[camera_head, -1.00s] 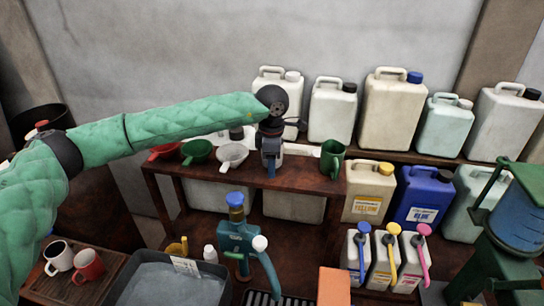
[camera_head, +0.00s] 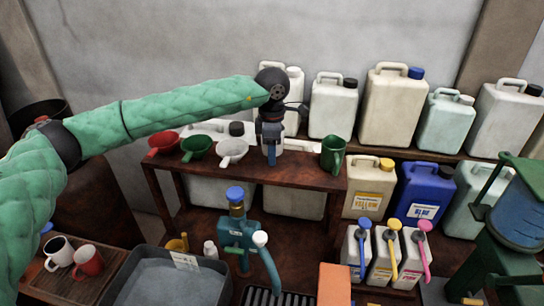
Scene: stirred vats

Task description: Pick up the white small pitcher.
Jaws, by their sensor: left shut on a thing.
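The white small pitcher (camera_head: 297,145) is at the right end of the upper wooden shelf, mostly hidden behind my left gripper. Only a pale part shows to the right of the fingers. My left gripper (camera_head: 271,151) points down over the shelf and is shut on the pitcher. I cannot tell whether the pitcher's base touches the shelf. My right gripper is not in view.
A green pitcher (camera_head: 332,155) stands close on the right. Red (camera_head: 164,143), green (camera_head: 196,148) and white (camera_head: 232,151) scoops or funnels lie on the left. Several large jugs stand behind. A blue-green pump (camera_head: 238,235) stands below the shelf, beside a grey basin (camera_head: 143,290).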

